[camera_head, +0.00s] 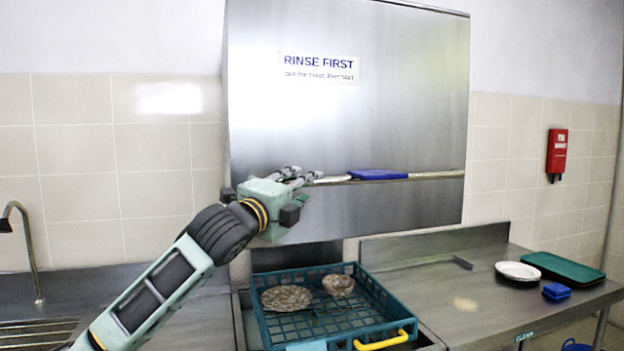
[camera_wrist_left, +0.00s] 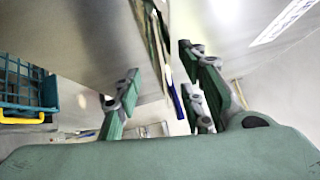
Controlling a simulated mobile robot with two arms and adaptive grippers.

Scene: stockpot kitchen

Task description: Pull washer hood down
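The washer hood (camera_head: 350,120) is a large brushed-steel box with a "RINSE FIRST" label, standing raised above the rack. A bar handle (camera_head: 435,175) with a blue grip (camera_head: 378,174) runs across its lower front. My left gripper (camera_head: 300,177) is at the left end of the handle, in front of the hood. In the left wrist view its fingers (camera_wrist_left: 158,62) are spread apart, with the handle bar and blue grip (camera_wrist_left: 175,102) seen in the gap between them. Whether a finger touches the bar I cannot tell. My right gripper is not in view.
Below the hood is a teal rack (camera_head: 262,322) with yellow handles, holding two soiled dishes (camera_head: 287,298). On the right counter (camera_head: 430,290) are a white plate (camera_head: 517,271), a blue box (camera_head: 557,291) and a green tray (camera_head: 563,268). A sink tap (camera_head: 25,240) stands at left.

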